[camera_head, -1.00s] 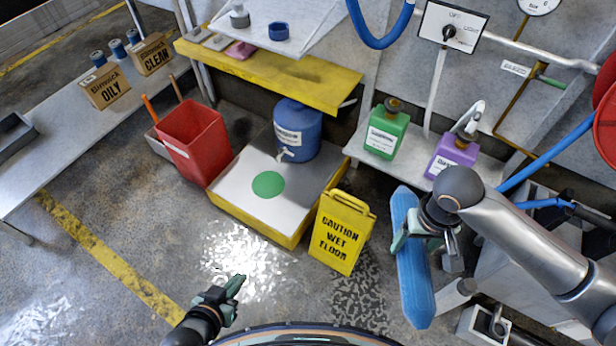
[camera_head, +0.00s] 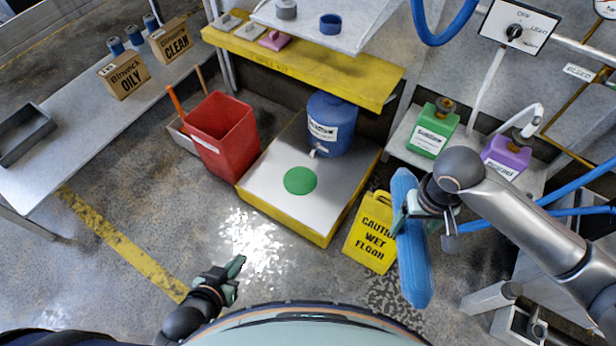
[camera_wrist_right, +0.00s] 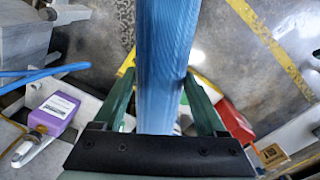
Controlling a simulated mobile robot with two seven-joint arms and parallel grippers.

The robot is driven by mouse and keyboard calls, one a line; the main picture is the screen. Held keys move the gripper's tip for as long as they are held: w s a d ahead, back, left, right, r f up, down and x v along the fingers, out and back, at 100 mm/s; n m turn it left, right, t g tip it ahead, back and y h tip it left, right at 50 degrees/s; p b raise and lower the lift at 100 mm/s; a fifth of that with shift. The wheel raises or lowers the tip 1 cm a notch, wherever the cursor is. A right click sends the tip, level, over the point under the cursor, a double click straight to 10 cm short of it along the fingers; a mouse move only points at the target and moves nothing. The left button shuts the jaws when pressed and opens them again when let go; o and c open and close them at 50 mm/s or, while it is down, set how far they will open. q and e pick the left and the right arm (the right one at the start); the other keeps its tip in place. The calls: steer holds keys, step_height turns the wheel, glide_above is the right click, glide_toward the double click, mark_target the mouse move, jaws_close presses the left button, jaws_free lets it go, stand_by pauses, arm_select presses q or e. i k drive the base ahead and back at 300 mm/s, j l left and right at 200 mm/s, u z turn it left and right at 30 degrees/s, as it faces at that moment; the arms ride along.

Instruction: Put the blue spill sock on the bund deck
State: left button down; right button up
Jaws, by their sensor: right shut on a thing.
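The blue spill sock (camera_head: 412,262) is a long blue roll held in the air by my right gripper (camera_head: 408,216), to the right of the yellow wet-floor sign. In the right wrist view the sock (camera_wrist_right: 165,60) runs between the two green fingers of the right gripper (camera_wrist_right: 162,95), which is shut on it. The bund deck (camera_head: 262,193) is a low grey-white platform with yellow sides and a green disc (camera_head: 300,181) on top. A blue drum (camera_head: 331,125) stands at its back. My left gripper (camera_head: 232,276) is low over the floor in front of the deck, apart from everything; its finger gap is unclear.
The yellow caution sign (camera_head: 371,236) stands between the sock and the deck. A red bin (camera_head: 222,137) is at the deck's left. A yellow shelf (camera_head: 300,62) overhangs the back. Green (camera_head: 433,130) and purple (camera_head: 506,157) jugs sit on a ledge at right.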

mark_target(285, 202)
steer(key=i+j, duration=0.15)
steer(key=j, duration=0.25)
steer(key=i+j, duration=0.1)
steer(key=j, duration=0.25)
steer(key=i+j, duration=0.55)
steer(key=j, duration=0.15)
